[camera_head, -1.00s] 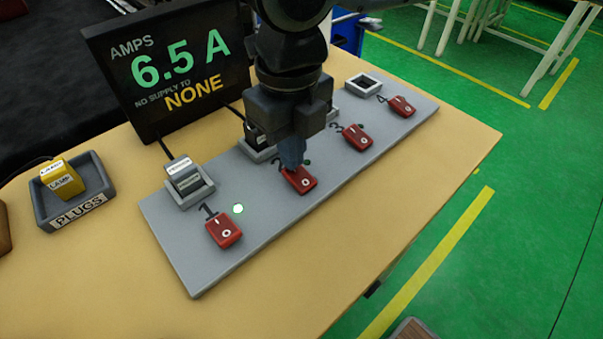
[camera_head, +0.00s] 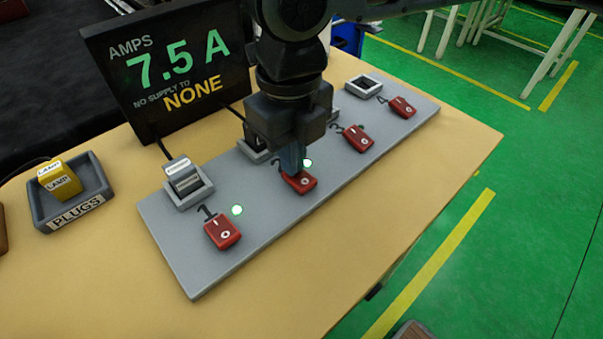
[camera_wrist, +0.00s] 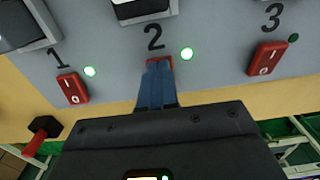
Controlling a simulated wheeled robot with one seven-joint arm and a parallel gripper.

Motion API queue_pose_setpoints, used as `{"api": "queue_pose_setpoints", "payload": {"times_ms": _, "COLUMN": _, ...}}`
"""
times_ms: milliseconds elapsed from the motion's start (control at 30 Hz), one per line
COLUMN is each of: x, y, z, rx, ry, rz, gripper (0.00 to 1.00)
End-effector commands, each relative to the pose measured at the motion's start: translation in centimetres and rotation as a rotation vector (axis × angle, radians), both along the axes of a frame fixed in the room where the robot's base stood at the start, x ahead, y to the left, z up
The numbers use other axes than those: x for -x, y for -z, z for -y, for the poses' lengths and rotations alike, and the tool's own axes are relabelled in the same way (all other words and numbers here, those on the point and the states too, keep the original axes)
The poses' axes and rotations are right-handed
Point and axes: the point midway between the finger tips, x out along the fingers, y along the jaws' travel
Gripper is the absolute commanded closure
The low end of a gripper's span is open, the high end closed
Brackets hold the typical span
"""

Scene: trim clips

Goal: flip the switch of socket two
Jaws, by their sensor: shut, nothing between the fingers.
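Socket two's red rocker switch (camera_head: 300,182) sits on the grey socket board (camera_head: 262,222), below the number 2 in the wrist view, where most of the switch (camera_wrist: 160,58) is hidden behind my fingers. My gripper (camera_head: 292,168) is shut and empty, its blue fingertips pointing down onto the switch. The fingertips (camera_wrist: 156,64) overlap the switch; they look in contact or very close. The light beside socket two (camera_wrist: 187,54) glows green. A plug stands in socket two, mostly hidden behind my gripper in the head view.
Switch one (camera_head: 222,232) has a lit green light; switch three (camera_head: 354,138) has a dark one. Switch four (camera_head: 403,107) is at the far right. The display (camera_head: 170,70) reads 7.5 A, no supply to none. A plugs tray (camera_head: 70,205) holds a yellow lamp plug (camera_head: 60,178).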

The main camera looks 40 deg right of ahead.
Motion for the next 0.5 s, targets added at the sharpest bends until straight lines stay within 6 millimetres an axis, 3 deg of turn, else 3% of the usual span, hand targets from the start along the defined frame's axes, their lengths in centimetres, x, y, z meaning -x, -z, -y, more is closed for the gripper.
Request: {"api": "queue_pose_setpoints", "payload": {"times_ms": 500, "x": 0.0, "y": -3.8, "z": 0.0, "rx": 0.000, "ry": 0.000, "rz": 0.001, "gripper": 1.00}}
